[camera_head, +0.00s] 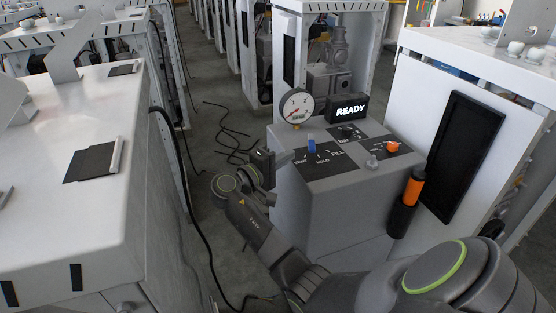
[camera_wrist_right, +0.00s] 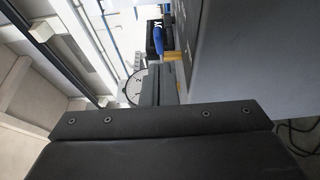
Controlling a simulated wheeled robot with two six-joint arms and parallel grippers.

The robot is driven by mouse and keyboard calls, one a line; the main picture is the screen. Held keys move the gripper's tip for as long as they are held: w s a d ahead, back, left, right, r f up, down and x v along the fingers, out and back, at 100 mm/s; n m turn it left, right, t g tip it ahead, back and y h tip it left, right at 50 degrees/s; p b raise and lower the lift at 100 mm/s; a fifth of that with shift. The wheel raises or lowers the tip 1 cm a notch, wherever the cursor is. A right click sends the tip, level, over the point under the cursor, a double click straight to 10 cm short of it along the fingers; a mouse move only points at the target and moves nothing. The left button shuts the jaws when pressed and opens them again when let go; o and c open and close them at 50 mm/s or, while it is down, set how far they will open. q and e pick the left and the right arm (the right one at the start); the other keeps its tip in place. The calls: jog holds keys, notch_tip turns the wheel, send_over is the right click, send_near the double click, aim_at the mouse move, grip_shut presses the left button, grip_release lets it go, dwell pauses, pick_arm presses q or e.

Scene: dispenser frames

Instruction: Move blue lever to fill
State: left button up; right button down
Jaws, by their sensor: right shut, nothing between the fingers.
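The blue lever (camera_head: 311,145) stands up from a dark plate on the grey dispenser console (camera_head: 330,210). The plate is marked VENT, HOLD and FILL; the lever's handle is on the VENT/HOLD side, away from FILL, but its exact setting is unclear. My right gripper (camera_head: 284,158) is shut and empty, just left of the lever and apart from it, beside the console's upper left edge. In the right wrist view the blue lever (camera_wrist_right: 158,40) shows beyond the shut fingers (camera_wrist_right: 164,84). My left gripper is not in view.
A gauge (camera_head: 296,106) and a READY display (camera_head: 349,108) stand at the console's back. A dark knob (camera_head: 347,131) and another control (camera_head: 392,145) share its top. An orange-and-black handle (camera_head: 406,203) hangs at its right. White cabinets flank both sides.

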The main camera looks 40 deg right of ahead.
aim_at(297, 161)
jog(key=d, duration=0.4)
jog(key=shift+w+d, duration=0.2)
jog(key=shift+d, duration=0.15)
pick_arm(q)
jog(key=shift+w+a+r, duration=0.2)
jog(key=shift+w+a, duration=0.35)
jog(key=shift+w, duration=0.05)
